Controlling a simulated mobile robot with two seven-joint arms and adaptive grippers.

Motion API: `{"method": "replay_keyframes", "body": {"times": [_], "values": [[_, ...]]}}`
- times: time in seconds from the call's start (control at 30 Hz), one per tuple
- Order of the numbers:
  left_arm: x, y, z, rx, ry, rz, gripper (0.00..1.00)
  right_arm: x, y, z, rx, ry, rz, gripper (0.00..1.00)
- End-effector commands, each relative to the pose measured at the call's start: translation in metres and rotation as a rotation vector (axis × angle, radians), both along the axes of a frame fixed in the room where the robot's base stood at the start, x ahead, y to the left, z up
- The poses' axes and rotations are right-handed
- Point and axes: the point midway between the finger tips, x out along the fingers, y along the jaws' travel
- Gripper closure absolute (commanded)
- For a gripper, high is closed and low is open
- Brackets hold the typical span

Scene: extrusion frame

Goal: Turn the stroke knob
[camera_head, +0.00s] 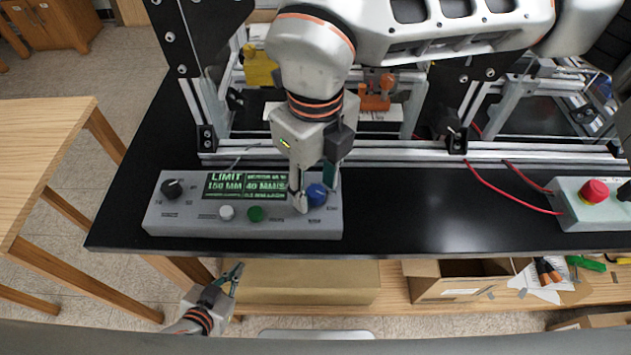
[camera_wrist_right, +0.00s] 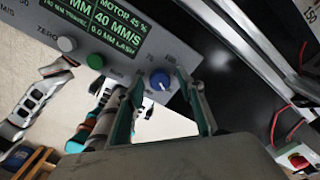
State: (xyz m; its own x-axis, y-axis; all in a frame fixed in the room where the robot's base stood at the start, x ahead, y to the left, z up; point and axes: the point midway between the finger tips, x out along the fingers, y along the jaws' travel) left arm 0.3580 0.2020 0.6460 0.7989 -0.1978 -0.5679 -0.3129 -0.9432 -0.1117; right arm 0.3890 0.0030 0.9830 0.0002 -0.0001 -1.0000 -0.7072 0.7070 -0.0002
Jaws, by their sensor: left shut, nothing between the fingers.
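The grey control box (camera_head: 165,215) lies on the black bench top. It has a black knob (camera_head: 172,188) at its left end and a blue knob (camera_head: 317,194) at its right end; I cannot read which is labelled stroke. My right gripper (camera_head: 314,192) is over the box's right end, its fingers on either side of the blue knob. In the right wrist view the blue knob (camera_wrist_right: 160,80) shows between the two fingertips (camera_wrist_right: 161,76), with gaps beside it. My left gripper (camera_head: 234,277) is shut and empty, below the bench's front edge.
A green display (camera_head: 245,185), a white button (camera_head: 226,212) and a green button (camera_head: 256,214) sit left of the blue knob. The extrusion frame (camera_head: 400,150) runs behind. A box with a red button (camera_head: 595,191) stands far right. Bench between is clear.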

Motion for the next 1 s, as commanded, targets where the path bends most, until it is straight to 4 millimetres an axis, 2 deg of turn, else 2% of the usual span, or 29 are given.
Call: {"method": "replay_keyframes", "body": {"times": [0.03, 0.17, 0.2, 0.67, 1.0], "values": [[0.001, 0.000, 0.000, 0.000, -0.001, 0.000, 1.00, 0.000, 0.000, 0.000, 0.000, 0.000, 0.000, 0.62], [0.001, 0.000, 0.001, 0.000, -0.002, 0.001, 1.00, 0.000, 0.000, 0.000, 0.000, 0.000, 0.000, 0.96], [0.001, 0.000, 0.001, 0.001, -0.002, 0.000, 1.00, 0.000, 0.000, 0.000, 0.000, 0.000, 0.000, 1.00], [0.000, 0.000, -0.005, -0.001, -0.002, 0.000, 1.00, 0.000, 0.000, -0.001, 0.000, 0.000, 0.078, 1.00], [-0.005, 0.000, -0.026, 0.000, 0.014, 0.000, 1.00, 0.000, 0.000, -0.002, -0.001, 0.001, 0.346, 1.00]]}}
